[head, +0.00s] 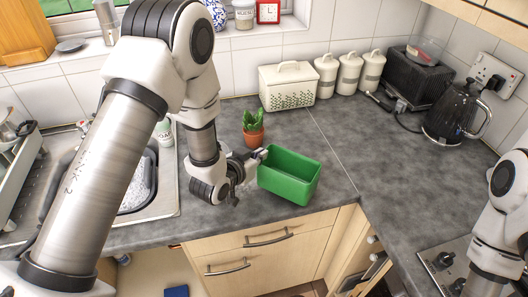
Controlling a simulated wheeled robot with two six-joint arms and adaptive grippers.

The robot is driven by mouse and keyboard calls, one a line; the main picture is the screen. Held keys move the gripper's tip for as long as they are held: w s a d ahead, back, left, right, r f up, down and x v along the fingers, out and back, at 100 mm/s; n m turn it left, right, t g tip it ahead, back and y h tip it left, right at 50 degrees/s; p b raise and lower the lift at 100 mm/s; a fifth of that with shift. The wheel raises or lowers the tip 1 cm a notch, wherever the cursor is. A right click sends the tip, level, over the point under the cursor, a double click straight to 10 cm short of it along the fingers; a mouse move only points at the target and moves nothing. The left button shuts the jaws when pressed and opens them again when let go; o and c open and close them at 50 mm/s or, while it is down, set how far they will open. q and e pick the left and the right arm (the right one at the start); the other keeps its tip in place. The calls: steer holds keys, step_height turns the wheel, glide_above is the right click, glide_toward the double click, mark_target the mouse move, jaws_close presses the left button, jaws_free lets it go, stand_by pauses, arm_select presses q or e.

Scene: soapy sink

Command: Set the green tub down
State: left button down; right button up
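The green tub (290,188) is an open, empty-looking rectangular box near the front edge of the worktop, right of the sink. I cannot tell whether its base touches the worktop. My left gripper (262,154) is at the tub's left end, with its fingers closed at the rim; the wrist partly hides the grip. My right arm shows at the right edge, but its gripper is out of the picture.
A potted cactus (253,130) stands just behind my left gripper. A cream bread bin (287,87), white canisters (349,74), a toaster (416,78) and a black kettle (453,116) line the back. The grey worktop (375,150) right of the tub is clear.

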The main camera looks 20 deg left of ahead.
arm_select(q)
steer(key=w+f+p, duration=0.1)
steer(key=w+f, duration=0.1)
steer(key=w+f+p, duration=0.1)
steer(key=shift+w+a+f+p, duration=0.3)
steer(key=shift+w+f, duration=0.1)
steer(key=c, duration=1.8)
jaws_free()
steer(key=o, duration=0.5)
steer(key=shift+d, duration=0.1)
steer(key=shift+f, duration=0.1)
arm_select(e)
steer(key=r, duration=0.3)
steer(key=shift+s+r, duration=0.2)
steer(key=shift+r, duration=0.05)
